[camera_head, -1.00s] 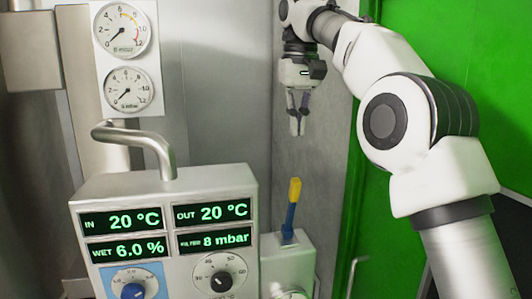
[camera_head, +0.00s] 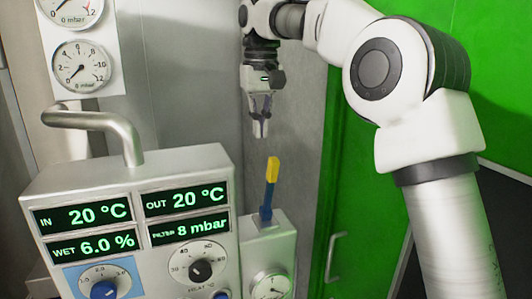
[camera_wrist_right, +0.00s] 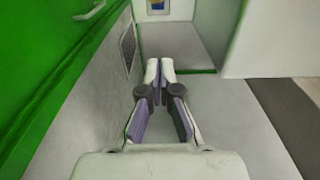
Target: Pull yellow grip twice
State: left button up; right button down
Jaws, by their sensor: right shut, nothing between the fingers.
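The yellow grip (camera_head: 273,169) tops a blue lever (camera_head: 267,205) that stands nearly upright on a small white housing (camera_head: 267,240) right of the display panel. My right gripper (camera_head: 260,130) hangs fingers down above the yellow grip, slightly left of it in the head view, with a visible gap between them. Its fingers are shut and hold nothing. The shut fingertips also show in the right wrist view (camera_wrist_right: 160,70). I cannot clearly make out the yellow grip in that view. My left gripper is not in view.
A display panel (camera_head: 130,190) with knobs and a bent metal pipe (camera_head: 95,125) stand at the left. Round gauges (camera_head: 80,66) are behind it. A green door (camera_head: 345,215) with a handle (camera_head: 334,257) is at the right. A grey wall (camera_head: 290,120) lies behind my gripper.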

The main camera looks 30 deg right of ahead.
jog(key=shift+s+a+f+p, duration=0.2)
jog(key=shift+s+a+f, duration=0.05)
jog(key=shift+s+f, duration=0.8)
jog(key=shift+s+a+f+p, duration=0.2)
jog(key=shift+s+f, duration=0.75)
jog(key=shift+s, duration=0.1)
